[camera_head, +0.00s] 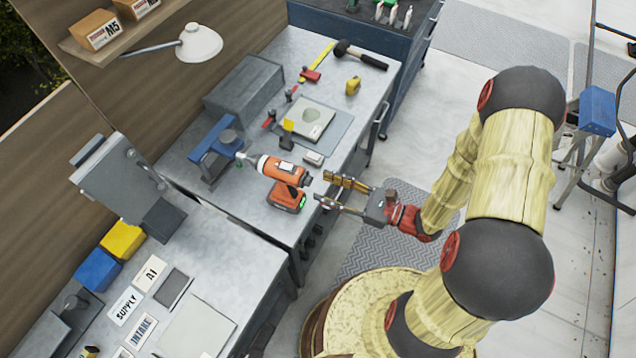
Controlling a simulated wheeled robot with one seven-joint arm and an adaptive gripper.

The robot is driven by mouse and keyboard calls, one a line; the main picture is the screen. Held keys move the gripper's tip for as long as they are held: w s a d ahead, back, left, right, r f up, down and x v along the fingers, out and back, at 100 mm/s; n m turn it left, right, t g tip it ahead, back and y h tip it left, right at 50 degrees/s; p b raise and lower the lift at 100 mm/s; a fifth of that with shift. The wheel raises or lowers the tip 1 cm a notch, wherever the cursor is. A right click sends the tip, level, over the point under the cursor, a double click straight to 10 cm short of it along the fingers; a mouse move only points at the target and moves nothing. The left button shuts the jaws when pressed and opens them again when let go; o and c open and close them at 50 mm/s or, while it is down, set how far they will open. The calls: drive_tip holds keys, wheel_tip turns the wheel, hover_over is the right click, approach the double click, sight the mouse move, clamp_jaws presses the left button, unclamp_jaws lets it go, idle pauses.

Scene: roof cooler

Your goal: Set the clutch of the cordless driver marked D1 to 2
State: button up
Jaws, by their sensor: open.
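An orange and black cordless driver (280,172) lies near the front edge of the grey workbench (265,215). Its battery end (288,198) shows a small green light, and its grey nose points left toward a blue vise (215,150). A pale label sits on its body, but the mark is too small to read, and so is the clutch setting. My gripper (325,190) is open and empty, just right of the driver, with its fingers pointing left toward it. A gap shows between the fingers and the driver.
A grey box (243,92), a hammer (360,55), a yellow tape measure (353,86) and a grey mat (335,130) with a plate are behind on the bench. A lamp (198,43) overhangs the left.

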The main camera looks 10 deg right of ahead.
sight(311, 182)
drive_tip(key=shift+x, duration=1.55)
drive_tip(key=c, duration=0.3)
drive_tip(key=c, duration=0.8)
clamp_jaws()
